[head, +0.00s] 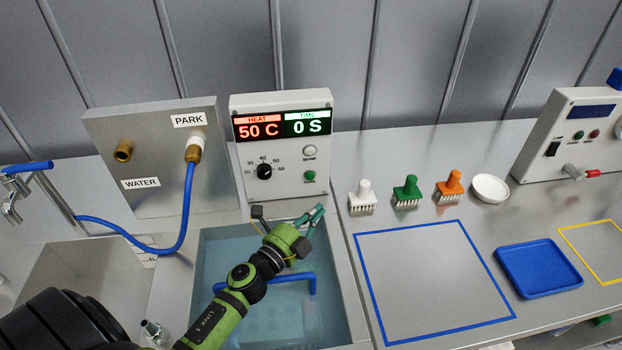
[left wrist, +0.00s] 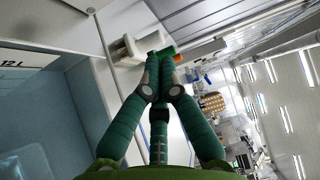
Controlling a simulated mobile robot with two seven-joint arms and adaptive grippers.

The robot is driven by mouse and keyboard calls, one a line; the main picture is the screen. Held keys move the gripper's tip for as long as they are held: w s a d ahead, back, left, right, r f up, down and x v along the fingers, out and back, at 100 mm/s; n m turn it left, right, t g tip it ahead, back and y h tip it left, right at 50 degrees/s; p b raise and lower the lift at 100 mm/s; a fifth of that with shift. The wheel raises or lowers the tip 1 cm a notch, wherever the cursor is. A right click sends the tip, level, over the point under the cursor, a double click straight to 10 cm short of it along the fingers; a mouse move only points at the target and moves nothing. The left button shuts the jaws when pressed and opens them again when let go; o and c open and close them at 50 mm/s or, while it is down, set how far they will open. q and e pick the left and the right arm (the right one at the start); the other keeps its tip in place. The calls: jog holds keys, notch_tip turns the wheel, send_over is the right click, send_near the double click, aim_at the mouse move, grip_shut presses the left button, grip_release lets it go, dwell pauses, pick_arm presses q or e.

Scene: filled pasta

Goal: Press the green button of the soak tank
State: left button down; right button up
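The soak tank's control box (head: 286,150) stands behind the tank. Its display reads HEAT 50 C and TIME 0 S. The green button (head: 309,176) is at the lower right of its face, below a pale button (head: 309,151) and right of a black dial (head: 264,171). The soak tank (head: 215,290) holds bluish water and a blue hooked piece (head: 300,277). My left gripper (head: 318,214) is over the tank's back right edge, below the green button and apart from it in the picture. In the left wrist view its fingers (left wrist: 157,85) are together, with nothing seen between them. My right gripper is not in view.
White (head: 362,195), green (head: 407,191) and orange (head: 450,186) brushes stand right of the box, beside a white dish (head: 490,188). A steel panel (head: 160,165) with a blue hose (head: 188,210) is on the left. A blue tray (head: 538,268) lies at right.

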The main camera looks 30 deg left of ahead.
aim_at(310, 176)
pick_arm(q)
jog(key=w+a, duration=0.1)
jog(key=w, duration=0.1)
jog(key=w+a, duration=0.2)
jog(key=w+a+b, duration=0.1)
jog(key=w, duration=0.1)
jog(key=shift+a+f, duration=0.2)
jog(key=shift+a, duration=0.05)
jog(key=shift+w+a, duration=0.3)
jog(key=shift+w, duration=0.15)
jog(key=shift+w+a, duration=0.15)
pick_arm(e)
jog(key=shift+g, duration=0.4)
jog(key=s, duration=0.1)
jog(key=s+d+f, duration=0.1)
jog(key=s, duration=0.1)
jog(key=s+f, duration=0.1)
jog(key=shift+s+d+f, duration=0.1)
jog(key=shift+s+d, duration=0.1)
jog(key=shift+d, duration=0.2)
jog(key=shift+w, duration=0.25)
pick_arm(q)
jog(key=shift+w+a+b, duration=0.25)
jog(key=shift+w+b, duration=0.05)
jog(key=shift+b, duration=0.05)
